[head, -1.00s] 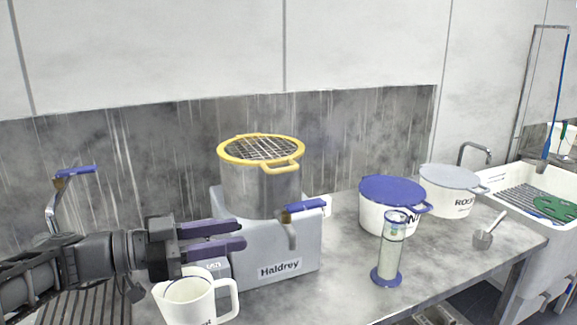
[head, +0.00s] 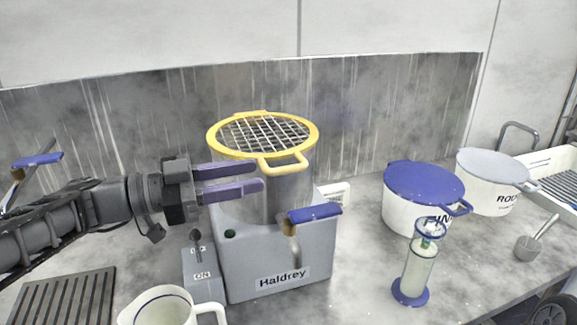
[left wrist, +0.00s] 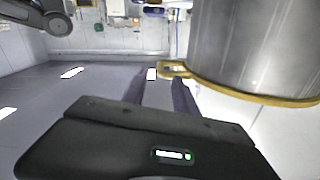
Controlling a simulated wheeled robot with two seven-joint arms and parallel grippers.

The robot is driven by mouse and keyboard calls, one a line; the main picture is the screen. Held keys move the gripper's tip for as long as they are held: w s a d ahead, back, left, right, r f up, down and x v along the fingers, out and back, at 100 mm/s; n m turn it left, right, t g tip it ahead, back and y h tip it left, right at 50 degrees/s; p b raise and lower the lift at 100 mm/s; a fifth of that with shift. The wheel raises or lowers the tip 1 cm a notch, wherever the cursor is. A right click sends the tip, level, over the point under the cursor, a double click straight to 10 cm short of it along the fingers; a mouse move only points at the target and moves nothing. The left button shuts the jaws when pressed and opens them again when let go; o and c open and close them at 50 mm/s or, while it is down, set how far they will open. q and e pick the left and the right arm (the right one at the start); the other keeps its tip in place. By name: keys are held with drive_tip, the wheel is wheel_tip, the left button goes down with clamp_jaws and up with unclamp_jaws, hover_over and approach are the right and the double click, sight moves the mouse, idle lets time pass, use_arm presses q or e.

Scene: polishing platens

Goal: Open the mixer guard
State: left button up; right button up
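The mixer (head: 280,255), a grey machine labelled Haldrey, stands on the counter with a metal bowl (head: 285,195). Its guard (head: 212,143), a yellow ring with a wire grid, lies flat over the bowl. The guard's yellow handle (head: 283,164) sticks out at the front. My left gripper (head: 259,177) is open and empty, its purple fingers pointing right, with the tips just left of and slightly below the handle in the head view. In the left wrist view the handle (left wrist: 172,69) shows beyond the fingers, beside the yellow rim (left wrist: 250,97). My right gripper is out of view.
A blue-handled lever (head: 314,213) juts from the mixer front. A switch box (head: 202,288) and a white jug (head: 158,308) stand below my left gripper. A blue-lidded pot (head: 425,185), a grey-lidded pot (head: 493,180) and a clear cylinder (head: 418,268) stand to the right.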

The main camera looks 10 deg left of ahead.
sight(287, 170)
use_arm(q)
drive_tip(key=p+x, duration=0.2)
drive_tip(key=x, duration=0.5)
drive_tip(key=shift+d+r+p, duration=0.1)
drive_tip(key=shift+p, duration=0.2)
drive_tip(key=shift+w+d, duration=0.25)
drive_tip(key=shift+c, duration=0.3)
clamp_jaws()
idle(0.6)
